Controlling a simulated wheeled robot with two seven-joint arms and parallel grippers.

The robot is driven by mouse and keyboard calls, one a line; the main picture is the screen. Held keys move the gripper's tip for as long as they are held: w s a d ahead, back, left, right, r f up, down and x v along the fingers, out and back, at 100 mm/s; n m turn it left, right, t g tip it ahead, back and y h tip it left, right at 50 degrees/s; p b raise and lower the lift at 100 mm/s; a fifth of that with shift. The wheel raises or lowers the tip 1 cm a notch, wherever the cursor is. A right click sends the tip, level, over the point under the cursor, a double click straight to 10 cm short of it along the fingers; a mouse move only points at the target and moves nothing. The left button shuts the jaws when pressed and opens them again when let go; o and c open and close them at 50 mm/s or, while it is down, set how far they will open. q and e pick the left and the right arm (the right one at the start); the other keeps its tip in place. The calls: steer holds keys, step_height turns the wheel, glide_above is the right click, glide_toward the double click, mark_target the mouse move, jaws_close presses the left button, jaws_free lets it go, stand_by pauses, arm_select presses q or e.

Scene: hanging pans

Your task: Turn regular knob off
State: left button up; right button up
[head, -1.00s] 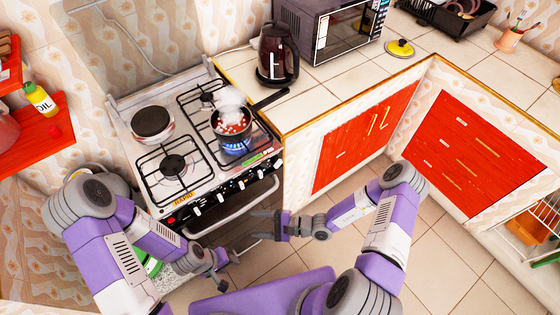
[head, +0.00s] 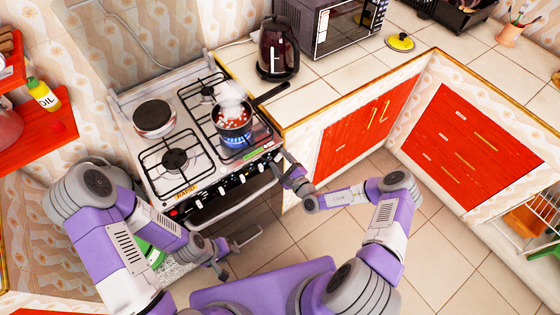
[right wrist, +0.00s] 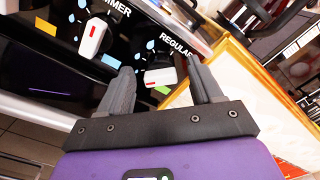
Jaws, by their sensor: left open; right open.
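The regular knob (right wrist: 160,76) is a white knob on the stove's dark front panel, beside the "REGULAR" label in the right wrist view. It shows between the fingertips of my open right gripper (right wrist: 163,82), a little beyond them. I cannot tell whether they touch it. In the head view my right gripper (head: 284,163) is at the right end of the stove front. Another white knob with a red mark (right wrist: 92,38) sits by the "SIMMER" label. My left gripper (head: 243,252) is open and empty, low in front of the stove (head: 150,180).
A steaming pan (head: 233,116) with red food stands over a blue flame (head: 236,142) at the front right burner. Its handle points toward the counter (head: 310,105). A kettle (head: 277,52) stands behind. Red cabinets (head: 365,125) are right of my right gripper.

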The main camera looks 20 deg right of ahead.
steer(key=shift+w, duration=0.2)
steer(key=c, duration=1.1)
steer(key=shift+o, duration=0.2)
